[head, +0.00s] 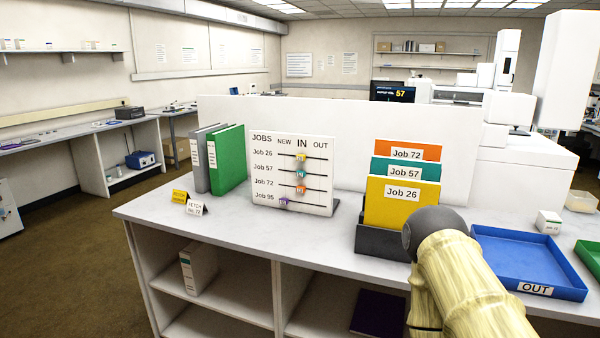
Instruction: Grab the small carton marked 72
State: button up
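A small white carton (549,223) with a green band stands on the right part of the counter, behind the blue tray. The print on its front label is too small to read surely, so I cannot confirm a 72. Part of my arm shows at the lower right, between the camera and the counter. My gripper is not in view.
A blue tray (528,262) marked OUT lies in front of the carton, with a green tray (588,257) beside it. A dark holder (383,242) with job folders and a jobs board (291,172) stand further left.

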aim_at(548, 222)
jog(key=z, duration=2.9)
jog(key=i, duration=0.95)
jog(key=u, duration=1.45)
